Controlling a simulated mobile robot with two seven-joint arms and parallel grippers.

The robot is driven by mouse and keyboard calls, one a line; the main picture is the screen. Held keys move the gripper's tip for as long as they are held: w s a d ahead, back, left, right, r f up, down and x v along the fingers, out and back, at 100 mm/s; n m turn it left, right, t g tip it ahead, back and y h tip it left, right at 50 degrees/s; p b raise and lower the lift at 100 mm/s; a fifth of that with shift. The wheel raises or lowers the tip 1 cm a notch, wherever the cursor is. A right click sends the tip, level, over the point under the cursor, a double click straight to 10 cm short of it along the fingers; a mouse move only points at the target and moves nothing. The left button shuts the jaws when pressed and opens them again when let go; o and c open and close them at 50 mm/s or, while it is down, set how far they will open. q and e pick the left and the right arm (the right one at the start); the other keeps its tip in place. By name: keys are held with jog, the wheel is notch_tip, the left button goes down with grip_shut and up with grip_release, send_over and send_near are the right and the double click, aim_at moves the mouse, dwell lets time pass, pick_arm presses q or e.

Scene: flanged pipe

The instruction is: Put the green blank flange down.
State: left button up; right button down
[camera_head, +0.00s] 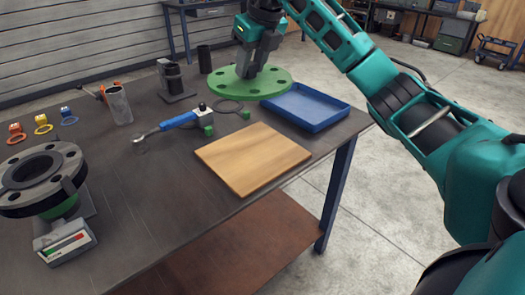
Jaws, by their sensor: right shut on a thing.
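The green blank flange (220,81) is a flat round disc with bolt holes around its rim. My right gripper (249,72) is shut on it near its middle and holds it roughly level over the far part of the table, beside the blue tray (316,107). The disc seems to be above the table top; the exact gap is hard to tell. My left gripper is not in view.
A wooden board (253,158) lies at the table's front right. A flanged pipe (42,176) stands at the left. The dark table (150,210) is clear in front.

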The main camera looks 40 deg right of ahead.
jog(key=shift+f, duration=0.1)
notch_tip(320, 180, down, 15)
jog(key=shift+d+r+b, duration=0.1)
jog(key=shift+b, duration=0.75)
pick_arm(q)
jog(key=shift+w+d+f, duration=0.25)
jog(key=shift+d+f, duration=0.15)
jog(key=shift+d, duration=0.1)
pick_arm(e)
jog(key=shift+f, duration=2.4)
jog(key=c, duration=1.1)
grip_release()
jog(key=shift+f+b, duration=0.3)
jog(key=shift+b, duration=0.05)
jog(key=shift+c, duration=0.2)
jog(key=o, duration=0.5)
jog(key=shift+c, duration=0.2)
jog(key=shift+r, duration=0.1)
